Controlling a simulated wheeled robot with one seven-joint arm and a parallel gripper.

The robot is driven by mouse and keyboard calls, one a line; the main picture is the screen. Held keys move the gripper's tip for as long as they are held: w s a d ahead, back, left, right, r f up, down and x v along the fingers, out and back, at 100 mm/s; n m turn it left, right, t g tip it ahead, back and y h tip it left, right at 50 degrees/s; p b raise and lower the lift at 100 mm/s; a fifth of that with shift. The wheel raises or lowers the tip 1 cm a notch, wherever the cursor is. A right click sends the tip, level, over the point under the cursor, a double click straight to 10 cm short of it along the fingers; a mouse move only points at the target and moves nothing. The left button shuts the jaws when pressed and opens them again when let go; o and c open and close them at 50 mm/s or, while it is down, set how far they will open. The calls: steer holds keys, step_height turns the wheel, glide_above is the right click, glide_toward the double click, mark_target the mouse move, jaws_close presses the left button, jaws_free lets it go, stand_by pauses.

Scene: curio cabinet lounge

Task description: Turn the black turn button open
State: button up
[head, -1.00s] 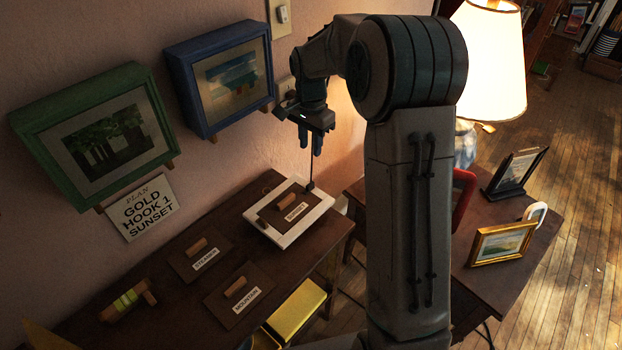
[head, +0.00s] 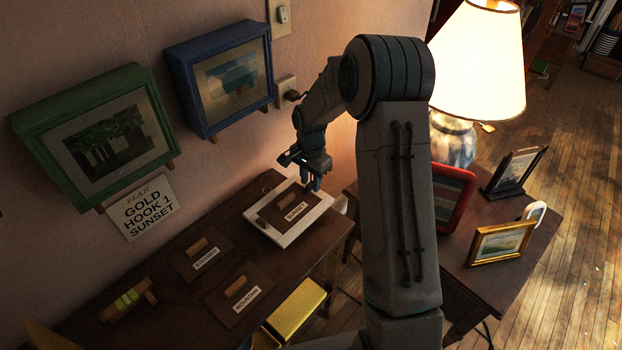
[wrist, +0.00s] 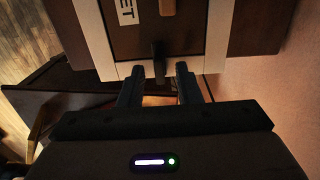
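The black turn button (wrist: 159,62) sits at the edge of the white frame (wrist: 108,45), overlapping its brown back panel (wrist: 140,38). In the wrist view my gripper (wrist: 160,76) is open, with one finger on each side of the button's near end. I cannot tell whether either finger touches it. In the head view my gripper (head: 314,184) is low over the right side of the white frame (head: 270,234) and hides the button. The panel (head: 272,212) carries a wooden handle and a label that appears to read SUNSET.
The frame lies on a dark wooden table (head: 190,300) beside panels labelled STEAMER (head: 190,268) and MOUNTAIN (head: 232,312). A gold box (head: 297,312) is below. A lamp (head: 475,70) and several picture frames stand on the right table. Green and blue frames hang on the wall.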

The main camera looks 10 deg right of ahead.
jaws_close()
steer(key=n+b, duration=0.1)
steer(key=n, duration=0.5)
steer(key=shift+d+n, duration=0.1)
steer(key=shift+n, duration=0.3)
steer(key=n, duration=0.5)
steer(key=shift+d+b, duration=0.1)
steer(key=shift+b, duration=0.2)
steer(key=n, duration=0.6)
stand_by(0.4)
